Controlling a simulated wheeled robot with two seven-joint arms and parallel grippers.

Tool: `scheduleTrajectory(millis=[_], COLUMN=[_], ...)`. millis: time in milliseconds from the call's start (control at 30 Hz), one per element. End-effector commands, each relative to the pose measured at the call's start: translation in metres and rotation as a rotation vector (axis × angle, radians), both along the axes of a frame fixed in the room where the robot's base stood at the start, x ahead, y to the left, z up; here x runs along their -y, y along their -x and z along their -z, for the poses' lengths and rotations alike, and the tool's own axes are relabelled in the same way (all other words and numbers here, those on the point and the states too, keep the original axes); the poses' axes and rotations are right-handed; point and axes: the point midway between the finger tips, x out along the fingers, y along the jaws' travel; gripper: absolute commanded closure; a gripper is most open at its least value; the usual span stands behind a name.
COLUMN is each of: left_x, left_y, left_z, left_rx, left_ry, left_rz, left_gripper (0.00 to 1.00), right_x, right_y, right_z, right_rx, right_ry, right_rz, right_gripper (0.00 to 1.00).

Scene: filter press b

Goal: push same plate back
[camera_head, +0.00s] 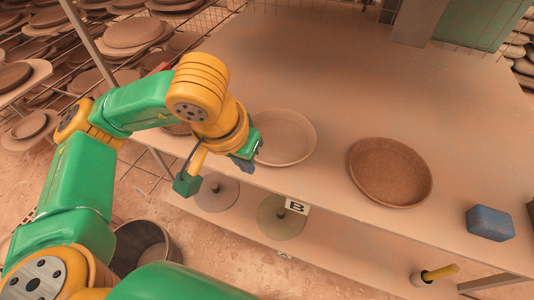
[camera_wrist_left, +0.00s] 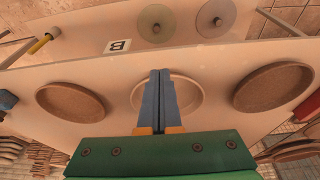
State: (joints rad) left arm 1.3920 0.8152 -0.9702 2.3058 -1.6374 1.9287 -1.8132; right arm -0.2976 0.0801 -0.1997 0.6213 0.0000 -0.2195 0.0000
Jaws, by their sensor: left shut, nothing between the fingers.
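A pale round plate (camera_head: 287,138) lies near the front edge of the table, in the middle of the row. My left gripper (camera_head: 244,163) is shut and empty at this plate's front left rim. In the left wrist view, the shut fingers (camera_wrist_left: 160,74) cover the middle of the pale plate (camera_wrist_left: 188,95). I cannot tell whether they touch it. A brown plate (camera_head: 390,172) lies to the right, and it also shows in the left wrist view (camera_wrist_left: 72,103). Another brown plate (camera_wrist_left: 272,87) is mostly hidden behind my arm in the head view. My right gripper is out of view.
A blue block (camera_head: 490,222) lies at the table's right. Behind the plates the tabletop (camera_head: 340,75) is clear. A bucket (camera_head: 143,246) stands on the floor.

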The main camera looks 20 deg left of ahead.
Motion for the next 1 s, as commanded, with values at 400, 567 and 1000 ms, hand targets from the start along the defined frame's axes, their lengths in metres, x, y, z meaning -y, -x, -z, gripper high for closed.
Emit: scheduleTrajectory(millis=[400, 567, 1000], left_x=[-0.003, -0.001, 0.001], left_y=[-0.020, -0.034, -0.069], left_z=[0.069, 0.092, 0.094], left_rx=[0.001, 0.005, 0.007], left_ry=[-0.021, -0.018, -0.018], left_rz=[0.000, -0.001, 0.002], left_gripper=[1.00, 1.00, 1.00], right_x=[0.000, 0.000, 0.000], right_y=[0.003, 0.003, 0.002], right_z=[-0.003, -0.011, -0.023], right_rx=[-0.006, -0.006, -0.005], right_ry=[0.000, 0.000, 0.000], right_rz=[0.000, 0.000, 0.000], right_gripper=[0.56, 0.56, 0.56])
